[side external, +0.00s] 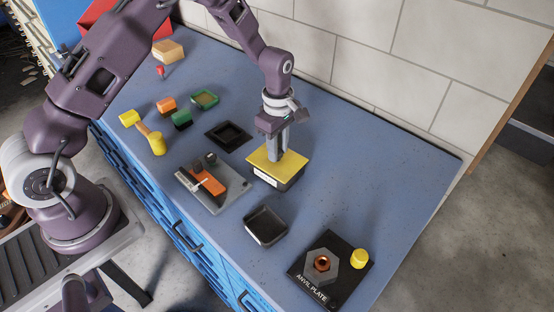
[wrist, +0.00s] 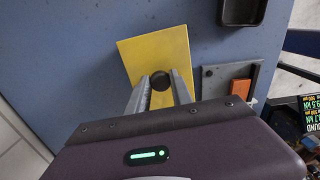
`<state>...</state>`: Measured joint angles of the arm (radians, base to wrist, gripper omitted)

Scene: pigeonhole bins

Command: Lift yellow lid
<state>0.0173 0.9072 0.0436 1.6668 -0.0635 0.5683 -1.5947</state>
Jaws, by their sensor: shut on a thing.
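The yellow lid (side external: 277,165) is a flat square plate lying over a dark bin (side external: 287,182) with a white label on its front. I cannot tell whether the lid touches the bin's rim or sits just above it. In the wrist view the yellow lid (wrist: 157,55) has a round dark knob (wrist: 160,81) at its middle. My gripper (side external: 278,158) is above the lid, pointing down. In the wrist view its two fingers (wrist: 161,84) are shut on the knob, one on each side.
An open dark bin (side external: 266,226) stands in front, and another dark tray (side external: 228,135) lies behind. A grey plate (side external: 214,185) with an orange block is at the left. The anvil plate (side external: 330,268) and a yellow cylinder (side external: 359,258) are at the right. Several coloured blocks lie farther left.

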